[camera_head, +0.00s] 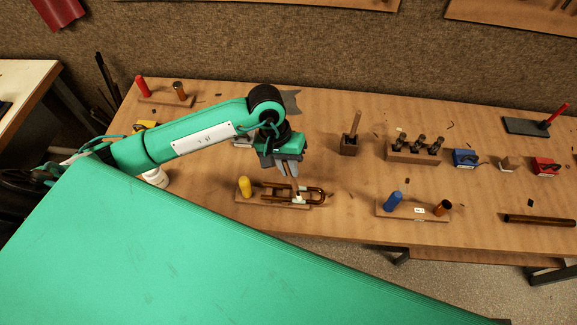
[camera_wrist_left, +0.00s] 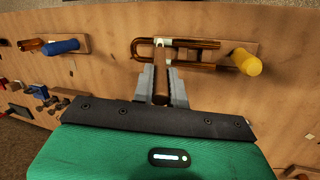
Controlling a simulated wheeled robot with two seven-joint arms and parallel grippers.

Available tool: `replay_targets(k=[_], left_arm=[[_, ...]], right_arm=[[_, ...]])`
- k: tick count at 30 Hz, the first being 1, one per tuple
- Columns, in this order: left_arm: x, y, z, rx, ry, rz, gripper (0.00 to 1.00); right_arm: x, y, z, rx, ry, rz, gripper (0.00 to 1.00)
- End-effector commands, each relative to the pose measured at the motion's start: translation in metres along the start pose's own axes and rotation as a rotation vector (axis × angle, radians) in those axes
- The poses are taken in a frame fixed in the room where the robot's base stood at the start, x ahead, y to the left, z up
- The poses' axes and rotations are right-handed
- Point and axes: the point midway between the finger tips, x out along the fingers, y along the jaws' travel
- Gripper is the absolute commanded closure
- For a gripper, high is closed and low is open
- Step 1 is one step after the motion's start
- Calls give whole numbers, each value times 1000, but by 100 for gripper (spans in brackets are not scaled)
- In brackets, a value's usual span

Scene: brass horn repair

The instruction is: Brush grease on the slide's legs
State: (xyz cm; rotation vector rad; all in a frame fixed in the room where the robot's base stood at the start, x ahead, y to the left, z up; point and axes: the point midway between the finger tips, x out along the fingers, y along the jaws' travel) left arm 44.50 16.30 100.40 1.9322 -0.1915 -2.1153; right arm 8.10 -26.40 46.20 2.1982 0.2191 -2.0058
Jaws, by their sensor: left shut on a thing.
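The slide (camera_head: 316,196), a U-shaped brass tube with two legs, lies on a wooden board with a yellow peg (camera_head: 245,187) at the table's front. The slide (camera_wrist_left: 205,43) and the yellow peg (camera_wrist_left: 246,61) also show in the left wrist view. My left gripper (camera_head: 289,170) is over the slide. In the left wrist view its fingers are shut on a brown wooden handle (camera_wrist_left: 161,88), likely the brush. The handle's far end reaches the slide's legs; I cannot tell whether it touches them. My right gripper is not in view.
A block with an upright stick (camera_head: 350,143) stands behind and right of the slide. Farther right are a rack of dark pieces (camera_head: 412,151), a blue peg (camera_head: 393,201) on a board and a brown tube (camera_head: 539,220). A white jar (camera_head: 155,177) stands left, partly hidden.

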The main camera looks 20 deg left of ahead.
Motion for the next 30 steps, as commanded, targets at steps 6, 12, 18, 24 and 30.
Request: replay_targets(k=[6,12,18,24,30], left_arm=[[-20,6,1,2,4,1,100],[-35,10,3,2,4,1,100],[-50,15,4,2,3,2,100],[-59,17,6,2,3,2,100],[-59,17,6,2,2,2,100]], right_arm=[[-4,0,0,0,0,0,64],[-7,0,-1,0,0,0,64],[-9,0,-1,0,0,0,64],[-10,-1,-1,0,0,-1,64],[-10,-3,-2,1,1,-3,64]])
